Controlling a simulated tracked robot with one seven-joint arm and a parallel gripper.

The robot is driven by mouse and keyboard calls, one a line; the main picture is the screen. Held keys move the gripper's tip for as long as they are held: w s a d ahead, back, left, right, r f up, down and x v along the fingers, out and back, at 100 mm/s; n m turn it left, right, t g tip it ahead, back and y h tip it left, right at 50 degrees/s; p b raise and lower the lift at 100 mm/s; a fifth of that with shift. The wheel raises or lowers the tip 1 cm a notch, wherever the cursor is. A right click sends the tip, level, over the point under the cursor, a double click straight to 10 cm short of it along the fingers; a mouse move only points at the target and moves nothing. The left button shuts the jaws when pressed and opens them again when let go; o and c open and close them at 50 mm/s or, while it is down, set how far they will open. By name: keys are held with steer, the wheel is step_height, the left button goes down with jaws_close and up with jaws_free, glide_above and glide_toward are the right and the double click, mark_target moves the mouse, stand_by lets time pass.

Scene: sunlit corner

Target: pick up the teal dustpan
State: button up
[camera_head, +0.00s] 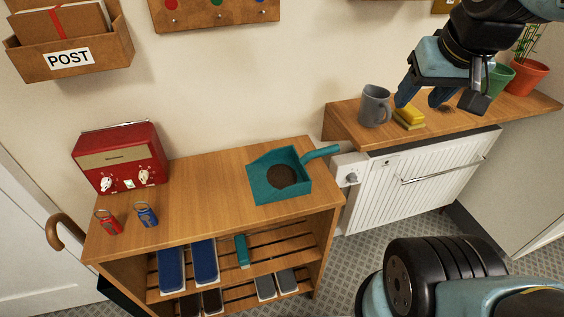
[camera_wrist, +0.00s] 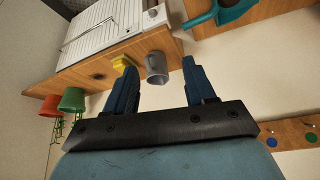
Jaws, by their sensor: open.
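The teal dustpan (camera_head: 262,186) lies on the wooden top of the shoe rack, with a patch of dark dirt in its pan. Its handle (camera_head: 320,153) points right, past the right edge of the top. In the wrist view the dustpan (camera_wrist: 235,10) shows at the top right, partly cut off by the frame. My gripper (camera_head: 421,98) is open and empty, up and to the right of the dustpan, near the radiator shelf. In the wrist view its two fingers (camera_wrist: 158,80) are spread apart, with nothing between their tips.
A grey mug (camera_head: 374,106), a yellow sponge (camera_head: 409,118) and potted plants (camera_head: 526,77) stand on the radiator shelf (camera_head: 350,128) near my gripper. A red radio (camera_head: 119,160) and red and blue key tags (camera_head: 146,215) sit left on the rack top (camera_head: 205,205). Its middle is clear.

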steer(key=w+a+f+n+g, duration=0.2)
steer(key=w+a+n, duration=0.1)
steer(key=w+n, duration=0.3)
steer(key=n+g+h, duration=0.3)
steer(key=n+g, duration=0.1)
steer(key=n, duration=0.6)
glide_above(309, 155)
steer(key=s, duration=0.1)
step_height(309, 155, down, 9)
steer(key=w+a+f+n+h, duration=0.1)
steer(key=a+f+n+h, duration=0.1)
steer(key=a+f+n, duration=0.4)
steer(key=shift+m+g, duration=0.3)
steer(key=shift+m, duration=0.2)
steer(key=x, duration=0.9)
steer(key=shift+w+d, duration=0.1)
steer(key=shift+w, duration=0.15)
steer(key=shift+w+x, duration=0.15)
steer(key=shift+x, duration=1.15)
steer(key=shift+w+x, duration=0.2)
steer(key=shift+x, duration=1.05)
steer(key=shift+d, duration=0.1)
jaws_close()
